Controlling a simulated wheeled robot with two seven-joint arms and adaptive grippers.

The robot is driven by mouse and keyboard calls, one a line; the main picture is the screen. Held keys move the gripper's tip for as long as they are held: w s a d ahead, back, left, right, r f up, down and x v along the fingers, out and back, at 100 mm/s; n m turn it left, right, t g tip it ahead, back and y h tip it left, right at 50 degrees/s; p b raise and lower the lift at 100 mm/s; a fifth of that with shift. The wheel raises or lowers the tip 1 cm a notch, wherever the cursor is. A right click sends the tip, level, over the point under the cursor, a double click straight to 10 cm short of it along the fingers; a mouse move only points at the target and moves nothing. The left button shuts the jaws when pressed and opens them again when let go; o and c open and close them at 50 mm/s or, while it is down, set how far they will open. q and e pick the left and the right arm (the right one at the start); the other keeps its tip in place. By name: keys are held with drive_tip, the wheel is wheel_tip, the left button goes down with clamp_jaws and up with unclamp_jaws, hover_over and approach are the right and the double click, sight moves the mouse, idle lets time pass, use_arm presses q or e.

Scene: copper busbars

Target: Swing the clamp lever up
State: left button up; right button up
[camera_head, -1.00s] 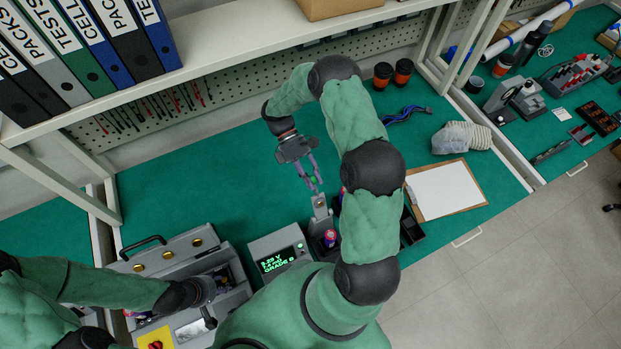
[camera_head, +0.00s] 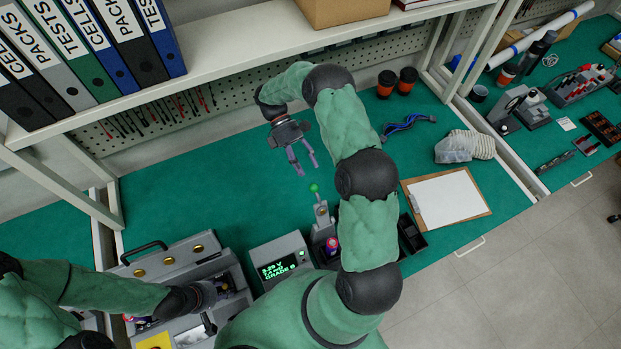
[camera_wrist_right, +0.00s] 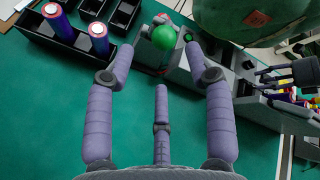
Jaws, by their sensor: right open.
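The clamp lever has a green ball knob (camera_head: 314,188) and stands up from the grey clamp (camera_head: 322,213) next to the display box. In the right wrist view the knob (camera_wrist_right: 163,38) shows just beyond and between the fingertips. My right gripper (camera_head: 307,170) is open and empty, a little above the knob and apart from it. A red-topped cell (camera_head: 332,245) is at the clamp's base, partly hidden by my right arm. My left gripper (camera_head: 225,289) is at the open grey case; its fingers (camera_wrist_right: 290,75) show at the right wrist view's edge, too unclear to judge.
The display box (camera_head: 280,264) shows green readings. The grey case (camera_head: 170,265) is at its left. A black tray (camera_wrist_right: 75,45) holds two upright cells. A clipboard (camera_head: 446,199) lies to the right. The shelf (camera_head: 250,45) overhangs the back; green mat behind the clamp is clear.

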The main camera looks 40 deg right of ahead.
drive_tip(key=v, duration=0.4)
drive_tip(key=shift+w+d+r, duration=0.1)
drive_tip(key=shift+w+r, duration=0.1)
drive_tip(key=shift+w, duration=0.15)
idle(0.3)
